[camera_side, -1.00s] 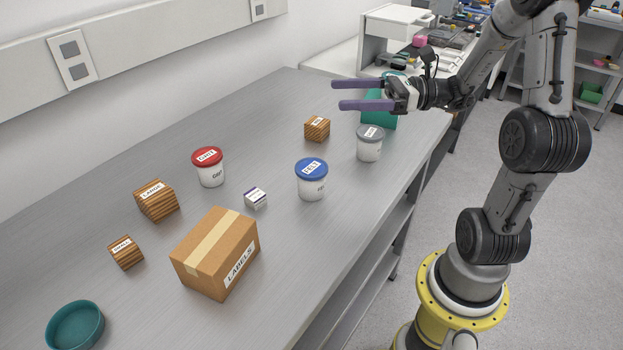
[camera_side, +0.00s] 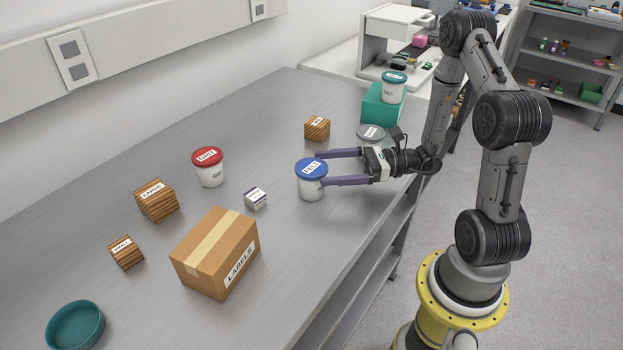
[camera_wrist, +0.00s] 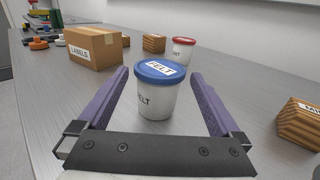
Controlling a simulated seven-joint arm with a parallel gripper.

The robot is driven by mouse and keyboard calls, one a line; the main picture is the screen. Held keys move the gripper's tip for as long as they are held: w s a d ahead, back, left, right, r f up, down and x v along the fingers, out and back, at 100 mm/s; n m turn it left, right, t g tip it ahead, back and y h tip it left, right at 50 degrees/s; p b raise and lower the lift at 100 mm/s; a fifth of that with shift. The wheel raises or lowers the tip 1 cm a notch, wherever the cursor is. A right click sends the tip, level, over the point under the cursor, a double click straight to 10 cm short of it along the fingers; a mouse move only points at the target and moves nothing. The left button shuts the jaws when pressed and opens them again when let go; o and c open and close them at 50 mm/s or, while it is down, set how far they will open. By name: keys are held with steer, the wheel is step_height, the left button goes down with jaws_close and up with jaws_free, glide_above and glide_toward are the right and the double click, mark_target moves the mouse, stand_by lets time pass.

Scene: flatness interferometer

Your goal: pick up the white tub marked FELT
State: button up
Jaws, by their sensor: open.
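The white tub marked FELT (camera_side: 311,182) has a blue lid and stands upright on the grey bench. In the wrist view the FELT tub (camera_wrist: 158,98) is centred ahead, between and slightly beyond the purple fingertips. My gripper (camera_side: 321,168) is open and level, reaching in from the right, with its fingertips at the tub's near side. In the wrist view my gripper (camera_wrist: 160,80) shows a finger on each side of the tub with gaps; nothing is held.
A grey-lidded tub (camera_side: 370,136) stands close behind my gripper. A LABELS carton (camera_side: 216,252), a small white box (camera_side: 255,198) and a red-lidded tub (camera_side: 208,168) stand to the left. A wooden block (camera_side: 317,128) is behind. Another lidded tub (camera_side: 393,88) sits on a green block (camera_side: 382,108).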

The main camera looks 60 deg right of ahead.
mark_target(296, 169)
steer(key=shift+x, duration=2.35)
steer(key=shift+c, duration=0.2)
steer(key=c, duration=1)
